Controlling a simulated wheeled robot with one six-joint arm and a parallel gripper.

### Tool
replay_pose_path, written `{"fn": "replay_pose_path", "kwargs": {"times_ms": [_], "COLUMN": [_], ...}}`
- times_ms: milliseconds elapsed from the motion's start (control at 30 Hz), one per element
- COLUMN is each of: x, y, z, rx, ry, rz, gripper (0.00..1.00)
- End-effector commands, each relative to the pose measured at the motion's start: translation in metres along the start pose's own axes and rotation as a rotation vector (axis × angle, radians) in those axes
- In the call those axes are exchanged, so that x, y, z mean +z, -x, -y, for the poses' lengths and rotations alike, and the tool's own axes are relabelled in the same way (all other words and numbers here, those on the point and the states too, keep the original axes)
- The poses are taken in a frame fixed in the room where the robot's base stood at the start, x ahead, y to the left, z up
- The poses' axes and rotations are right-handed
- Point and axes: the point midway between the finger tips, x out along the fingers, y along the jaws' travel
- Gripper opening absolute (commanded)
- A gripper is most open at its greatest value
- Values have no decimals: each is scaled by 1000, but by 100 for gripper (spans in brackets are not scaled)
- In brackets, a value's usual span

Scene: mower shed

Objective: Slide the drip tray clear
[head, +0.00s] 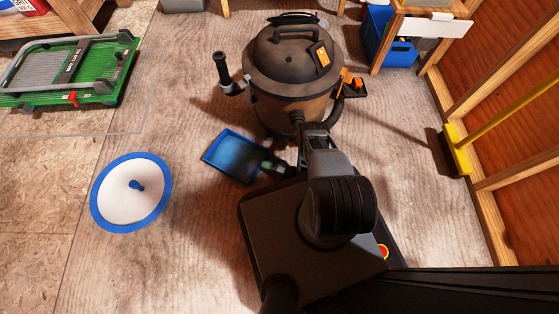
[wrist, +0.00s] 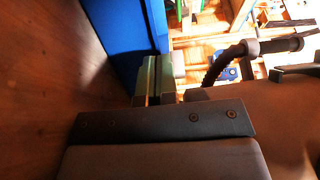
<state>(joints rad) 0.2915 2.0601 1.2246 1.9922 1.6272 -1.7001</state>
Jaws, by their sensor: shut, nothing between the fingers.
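The drip tray is a shallow blue rectangular tray (head: 229,152) lying on the floor in front of the shop vacuum. Its blue side fills the upper middle of the wrist view (wrist: 118,38). My gripper (head: 269,166) is low at the tray's right edge, with its fingers shut and nothing between them. In the wrist view the shut fingers (wrist: 154,78) point at the blue side and look very close to it; I cannot tell whether they touch it.
The black and brown vacuum (head: 292,75) stands just behind the tray. A white disc with a blue rim (head: 115,205) lies on the left. A green platform (head: 110,70) is at the far left, a blue bin (head: 390,50) and yellow broom (head: 455,155) at the right. Floor between tray and disc is clear.

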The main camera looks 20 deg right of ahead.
Motion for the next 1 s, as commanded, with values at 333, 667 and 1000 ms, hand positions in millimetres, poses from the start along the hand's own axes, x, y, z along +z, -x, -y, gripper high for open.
{"fn": "replay_pose_path", "kwargs": {"times_ms": [333, 667, 1000], "x": [42, 46, 45], "y": [-48, -52, -52], "z": [0, 1, 1], "rx": [0, 0, 0], "ry": [1, 1, 1], "rz": [2, 1, 0], "gripper": [0, 0, 0]}}
